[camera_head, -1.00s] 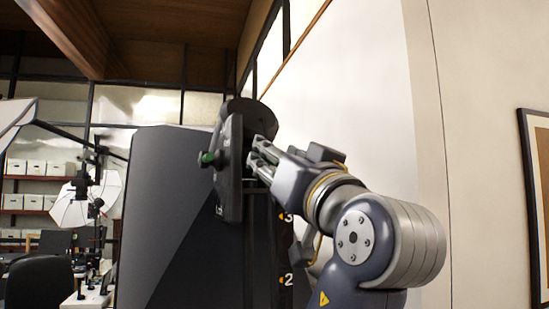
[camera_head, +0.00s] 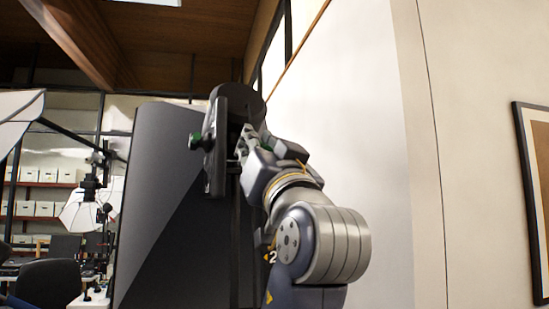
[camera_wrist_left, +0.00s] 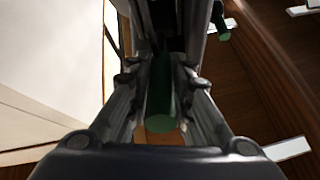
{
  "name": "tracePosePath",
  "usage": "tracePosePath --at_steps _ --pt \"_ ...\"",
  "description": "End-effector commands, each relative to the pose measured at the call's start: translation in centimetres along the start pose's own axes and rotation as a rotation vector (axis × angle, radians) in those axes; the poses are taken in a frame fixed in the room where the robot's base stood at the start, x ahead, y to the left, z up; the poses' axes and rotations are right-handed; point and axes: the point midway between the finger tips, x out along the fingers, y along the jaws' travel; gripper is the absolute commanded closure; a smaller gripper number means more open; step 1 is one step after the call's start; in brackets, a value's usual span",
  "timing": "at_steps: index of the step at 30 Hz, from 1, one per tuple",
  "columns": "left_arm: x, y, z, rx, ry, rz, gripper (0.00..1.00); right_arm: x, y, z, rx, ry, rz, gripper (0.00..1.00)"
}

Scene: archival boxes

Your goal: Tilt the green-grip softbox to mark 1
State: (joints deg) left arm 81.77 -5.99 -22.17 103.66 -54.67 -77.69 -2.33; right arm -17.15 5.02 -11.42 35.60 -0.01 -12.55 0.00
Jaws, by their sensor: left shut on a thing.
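The large dark grey softbox (camera_head: 160,200) stands in the middle of the head view, its panel leaning slightly. A black bracket (camera_head: 216,150) is at its upper right edge, with a green knob (camera_head: 195,141) on its left side. My left gripper (camera_head: 246,145) is at the bracket's right side. In the left wrist view my left gripper (camera_wrist_left: 160,90) is shut on a green grip (camera_wrist_left: 160,105), which lies between the fingers. Another green piece (camera_wrist_left: 222,30) shows at upper right there. A number 2 mark (camera_head: 272,256) shows beside my arm; mark 1 is not visible. My right gripper is out of view.
A pale wall (camera_head: 350,120) is close on the right, with a framed picture (camera_head: 535,200) at the edge. At left are a black chair (camera_head: 48,283), a light stand (camera_head: 92,180) and shelves with white boxes (camera_head: 45,208).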

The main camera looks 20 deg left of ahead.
Motion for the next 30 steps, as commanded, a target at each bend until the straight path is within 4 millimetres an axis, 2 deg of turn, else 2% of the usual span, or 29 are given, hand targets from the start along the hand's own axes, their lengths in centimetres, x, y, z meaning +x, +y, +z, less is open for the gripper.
tracePosePath --at_steps 1,6,15,19,20,22,30 --pt "-0.4 0.3 1.1 0.005 0.018 -0.002 1.00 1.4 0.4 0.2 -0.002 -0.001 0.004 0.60" --pt "-0.5 0.4 1.6 0.006 0.077 -0.011 1.00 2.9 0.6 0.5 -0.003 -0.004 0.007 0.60" --pt "-0.3 0.4 1.5 0.006 0.100 -0.015 1.00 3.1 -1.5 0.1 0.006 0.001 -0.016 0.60" --pt "-0.3 0.4 1.5 0.006 0.099 -0.015 1.00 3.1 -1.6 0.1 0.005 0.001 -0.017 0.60" --pt "-0.3 0.4 1.5 0.006 0.099 -0.015 0.78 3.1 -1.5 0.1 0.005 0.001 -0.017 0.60" --pt "-0.3 0.4 1.5 0.006 0.099 -0.015 0.63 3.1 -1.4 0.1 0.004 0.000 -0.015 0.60" --pt "-0.4 0.4 1.3 0.005 0.103 -0.016 0.60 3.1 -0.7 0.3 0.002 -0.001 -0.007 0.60"
